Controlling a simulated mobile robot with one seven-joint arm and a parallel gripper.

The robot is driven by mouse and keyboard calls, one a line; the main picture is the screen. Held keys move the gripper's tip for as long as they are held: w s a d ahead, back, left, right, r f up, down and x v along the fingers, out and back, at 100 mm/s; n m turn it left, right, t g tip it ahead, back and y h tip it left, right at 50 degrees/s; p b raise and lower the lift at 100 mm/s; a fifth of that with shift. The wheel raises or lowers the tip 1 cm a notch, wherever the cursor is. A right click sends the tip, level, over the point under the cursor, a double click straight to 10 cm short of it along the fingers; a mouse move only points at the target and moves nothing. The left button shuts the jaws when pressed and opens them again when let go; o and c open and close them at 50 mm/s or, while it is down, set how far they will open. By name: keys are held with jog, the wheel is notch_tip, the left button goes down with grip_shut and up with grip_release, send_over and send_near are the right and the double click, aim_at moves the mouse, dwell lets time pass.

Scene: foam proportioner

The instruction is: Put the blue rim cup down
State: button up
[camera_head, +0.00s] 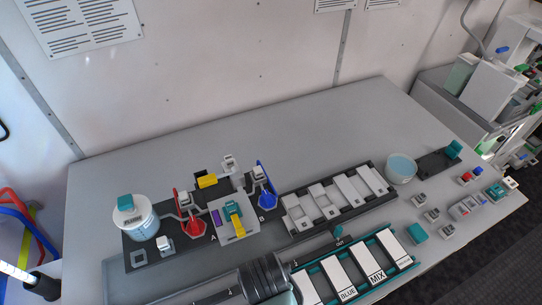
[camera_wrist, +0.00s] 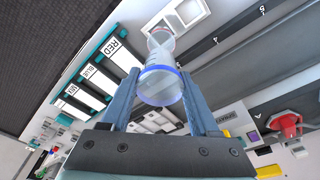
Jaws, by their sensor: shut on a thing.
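The blue rim cup (camera_wrist: 160,88) is clear, with a blue band around its rim. It sits between the two fingers of my gripper (camera_wrist: 159,80) in the wrist view, and the gripper is shut on it. A clear, narrow-waisted shape shows just beyond the cup; I cannot tell whether it is part of it. The cup's contact with any surface is hidden. I cannot make out the cup in the head view. White labelled places read BLUE (camera_head: 347,294) and MIX (camera_head: 377,277) in the head view; RED (camera_wrist: 112,47) shows in the wrist view.
A red funnel (camera_head: 190,226) and a blue funnel (camera_head: 267,199) stand by a grey unit with a yellow lever. A dark rack with pale blocks (camera_head: 297,216), a round bowl (camera_head: 401,168) and a teal-lidded jar (camera_head: 134,218) stand on the bench. The back of the bench (camera_head: 230,142) is clear.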

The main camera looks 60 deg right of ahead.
notch_tip(320, 180, down, 5)
jog(key=shift+a+p, duration=0.1)
jog(key=shift+p, duration=0.35)
jog(key=shift+f, duration=0.3)
jog(key=shift+f, duration=0.1)
jog(key=shift+f+b, duration=0.3)
jog(key=shift+f, duration=0.2)
jog(key=o, duration=1.3)
jog(key=shift+r, duration=0.15)
